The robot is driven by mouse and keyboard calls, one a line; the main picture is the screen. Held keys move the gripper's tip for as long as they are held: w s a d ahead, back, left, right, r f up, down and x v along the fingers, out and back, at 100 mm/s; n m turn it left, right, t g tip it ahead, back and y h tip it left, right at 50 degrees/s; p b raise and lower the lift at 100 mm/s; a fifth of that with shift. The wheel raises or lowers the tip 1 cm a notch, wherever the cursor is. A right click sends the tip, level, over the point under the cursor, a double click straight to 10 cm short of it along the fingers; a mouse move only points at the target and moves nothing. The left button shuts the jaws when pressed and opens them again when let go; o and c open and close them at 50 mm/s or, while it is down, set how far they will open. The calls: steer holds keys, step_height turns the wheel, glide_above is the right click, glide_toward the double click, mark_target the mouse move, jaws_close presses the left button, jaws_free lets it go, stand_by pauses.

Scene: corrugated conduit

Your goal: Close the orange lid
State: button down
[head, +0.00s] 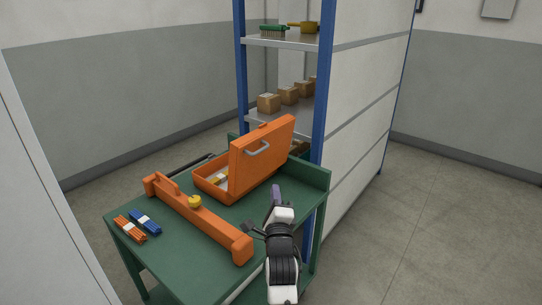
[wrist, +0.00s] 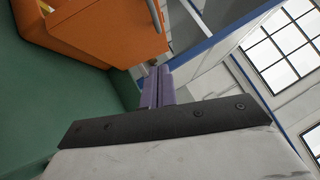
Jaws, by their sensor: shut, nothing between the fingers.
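An orange case stands on the green cart, with its orange lid (head: 263,158) raised upright on the near right side of its lower tray (head: 212,188). A grey handle (head: 258,149) is on the lid's outer face. Some light and yellow items show inside the tray. My gripper (head: 276,190) is in front of and to the right of the lid, apart from it in the head view. In the wrist view its purple fingers (wrist: 158,85) are together and empty, and the orange lid (wrist: 110,28) fills the upper left with part of the handle in sight.
A long orange tool (head: 200,218) with a yellow knob lies on the green cart (head: 180,260) in front of the case. Orange and blue bundles (head: 145,222) lie at the left. A blue-post shelf (head: 318,130) with boxes stands close behind on the right.

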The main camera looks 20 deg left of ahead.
steer(key=w+a+r+p, duration=0.3)
steer(key=w+a+r, duration=0.1)
steer(key=w+a, duration=0.3)
steer(key=shift+w+p, duration=0.4)
steer(key=shift+w, duration=0.7)
